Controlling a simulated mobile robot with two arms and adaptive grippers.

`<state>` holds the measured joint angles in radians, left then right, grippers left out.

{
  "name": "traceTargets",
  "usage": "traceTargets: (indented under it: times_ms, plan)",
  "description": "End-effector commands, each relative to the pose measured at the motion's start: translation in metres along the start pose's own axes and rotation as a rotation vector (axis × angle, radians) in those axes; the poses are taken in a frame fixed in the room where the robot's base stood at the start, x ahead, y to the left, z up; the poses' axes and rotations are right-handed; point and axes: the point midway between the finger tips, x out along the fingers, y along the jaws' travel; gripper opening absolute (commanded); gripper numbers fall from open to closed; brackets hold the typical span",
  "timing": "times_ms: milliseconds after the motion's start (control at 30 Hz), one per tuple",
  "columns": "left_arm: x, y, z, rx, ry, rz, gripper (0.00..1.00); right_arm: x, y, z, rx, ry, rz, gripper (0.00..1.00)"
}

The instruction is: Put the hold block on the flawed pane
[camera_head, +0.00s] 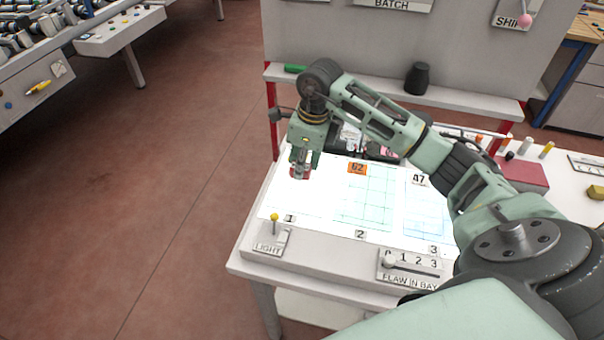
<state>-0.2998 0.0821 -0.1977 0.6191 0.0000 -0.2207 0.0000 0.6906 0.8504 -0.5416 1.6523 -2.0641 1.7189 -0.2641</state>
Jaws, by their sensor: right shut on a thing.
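My right gripper (300,174) is above the left part of the lit white table (258,250), near bay 1. A pane (368,203) with a grid of lines and an orange 62 tag lies in bay 2. Another pane (424,216) with a white 47 tag lies in bay 3, partly behind my arm. I cannot make out a pane in bay 1, nor tell which pane is flawed. My left gripper is out of view.
In front are a LIGHT lever (274,218) and a FLAW IN BAY slider (412,266) with its knob near 0. Behind stands a grey panel with a shelf (450,97) holding a dark cup (417,78). A red box (520,174) is at right. Open floor lies left.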

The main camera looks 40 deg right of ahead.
Motion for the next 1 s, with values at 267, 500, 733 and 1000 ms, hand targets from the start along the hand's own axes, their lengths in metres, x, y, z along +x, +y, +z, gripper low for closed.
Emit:
traceTargets:
  times_ms: [267, 500, 733, 1000]
  plan:
    - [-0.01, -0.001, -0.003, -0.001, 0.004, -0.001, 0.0, 0.024, 0.001, -0.004, -0.002, 0.001, 0.002, 0.02]
    - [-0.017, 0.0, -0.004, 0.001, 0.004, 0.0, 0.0, 0.049, 0.0, -0.007, -0.003, -0.001, 0.0, 0.02]
    - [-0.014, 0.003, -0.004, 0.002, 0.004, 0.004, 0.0, 0.051, 0.0, -0.007, -0.003, -0.001, -0.001, 0.02]
    - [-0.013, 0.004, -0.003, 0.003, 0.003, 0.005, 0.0, 0.052, 0.0, -0.007, -0.003, -0.001, 0.0, 0.45]
